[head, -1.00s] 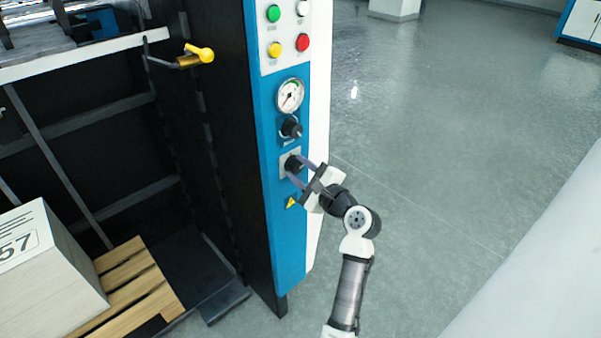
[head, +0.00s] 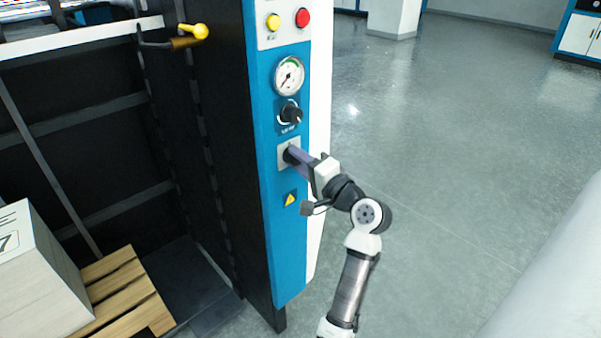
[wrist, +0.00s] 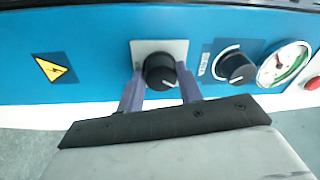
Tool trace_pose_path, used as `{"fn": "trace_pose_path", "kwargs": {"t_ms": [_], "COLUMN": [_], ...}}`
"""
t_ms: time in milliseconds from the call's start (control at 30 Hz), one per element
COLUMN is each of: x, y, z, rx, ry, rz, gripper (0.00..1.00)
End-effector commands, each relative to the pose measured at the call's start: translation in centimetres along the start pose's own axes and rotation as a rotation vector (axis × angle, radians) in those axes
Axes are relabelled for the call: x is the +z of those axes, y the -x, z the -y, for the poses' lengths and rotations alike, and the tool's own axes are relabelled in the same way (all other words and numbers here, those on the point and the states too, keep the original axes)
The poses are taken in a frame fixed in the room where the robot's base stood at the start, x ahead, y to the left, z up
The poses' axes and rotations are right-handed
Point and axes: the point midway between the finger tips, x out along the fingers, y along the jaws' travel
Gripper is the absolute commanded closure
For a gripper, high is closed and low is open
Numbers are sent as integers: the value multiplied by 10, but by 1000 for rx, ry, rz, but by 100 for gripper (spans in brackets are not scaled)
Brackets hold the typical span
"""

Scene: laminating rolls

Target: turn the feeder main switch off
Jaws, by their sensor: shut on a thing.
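The feeder main switch is a black rotary knob (head: 288,155) on a light square plate on the blue panel. In the wrist view the knob (wrist: 158,71) sits between the two purple fingers, with a small white mark at its lower right. My gripper (head: 292,155) reaches in from the right and is shut on this knob. In the head view the fingers overlap and hide most of the knob. In the wrist view my gripper (wrist: 162,88) has one finger on each side of it.
A second black knob (head: 291,113) and a pressure gauge (head: 289,76) are above the switch. A yellow button (head: 273,22) and a red button (head: 302,18) are higher. A yellow warning label (head: 290,200) is below. A pallet (head: 125,290) stands left; open floor lies right.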

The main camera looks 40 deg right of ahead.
Motion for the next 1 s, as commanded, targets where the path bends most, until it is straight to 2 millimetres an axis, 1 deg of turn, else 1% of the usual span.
{"fn": "trace_pose_path", "kwargs": {"t_ms": [33, 300, 500, 700, 1000], "x": [2, 1, 0, -1, -1], "y": [0, 0, 0, 0, 0], "z": [-6, -6, -5, -4, -2], "rx": [-3, -18, -25, -29, -33], "ry": [44, 280, 417, 504, 556], "rz": [4, 19, 27, 33, 36], "gripper": [87, 87, 87, 87, 87]}}
